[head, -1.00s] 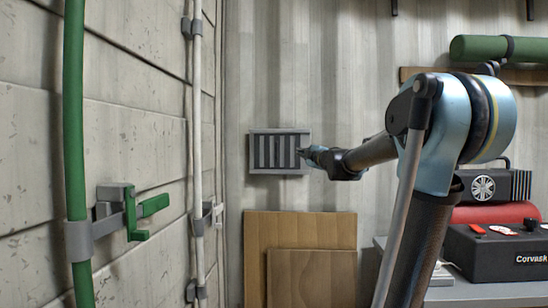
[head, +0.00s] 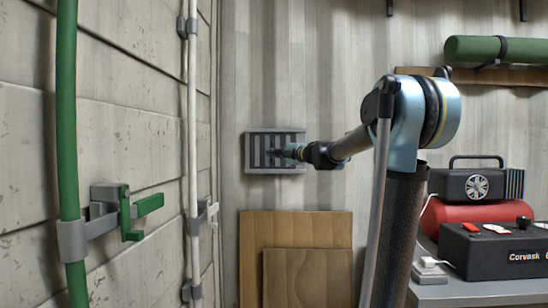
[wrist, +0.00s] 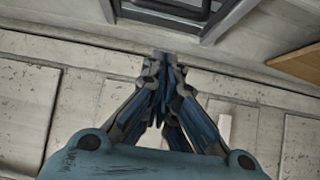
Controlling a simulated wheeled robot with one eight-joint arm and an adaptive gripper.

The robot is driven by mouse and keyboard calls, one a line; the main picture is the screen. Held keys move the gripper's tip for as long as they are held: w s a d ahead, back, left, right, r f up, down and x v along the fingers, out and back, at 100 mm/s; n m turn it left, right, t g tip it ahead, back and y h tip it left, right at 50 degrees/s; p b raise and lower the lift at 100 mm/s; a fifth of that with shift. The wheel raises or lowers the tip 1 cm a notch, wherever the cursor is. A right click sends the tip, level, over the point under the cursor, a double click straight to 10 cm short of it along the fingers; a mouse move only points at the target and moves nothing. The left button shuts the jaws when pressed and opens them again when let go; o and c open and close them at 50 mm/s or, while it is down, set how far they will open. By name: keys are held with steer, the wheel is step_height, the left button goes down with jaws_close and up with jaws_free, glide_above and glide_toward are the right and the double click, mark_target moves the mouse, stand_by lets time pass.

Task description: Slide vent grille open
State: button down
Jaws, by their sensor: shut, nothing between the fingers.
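The vent grille (head: 257,165) is a grey framed rectangle with dark vertical slats on the corrugated back wall, above the wooden boards. My gripper (head: 272,153) is in front of the grille's middle in the head view, its fingers pointing left. In the wrist view my gripper (wrist: 162,58) is shut, with its fingertips together and nothing between them. Part of the grille's frame (wrist: 213,35) shows at the top of the wrist view, just beyond the fingertips. I cannot tell whether the fingertips touch the slats.
Two wooden boards (head: 296,230) lean below the grille. A wall with a green pipe (head: 67,140) and a green-handled latch (head: 130,212) stands on the left. On the right, a bench (head: 470,292) holds a black case (head: 485,252), a red cylinder (head: 455,218) and a fan unit (head: 475,185).

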mark_target(261, 152)
steer(key=w+a, duration=0.2)
steer(key=w, duration=0.4)
steer(key=shift+w, duration=0.15)
stand_by(0.4)
steer(key=shift+a, duration=0.1)
steer(key=shift+a, duration=0.1)
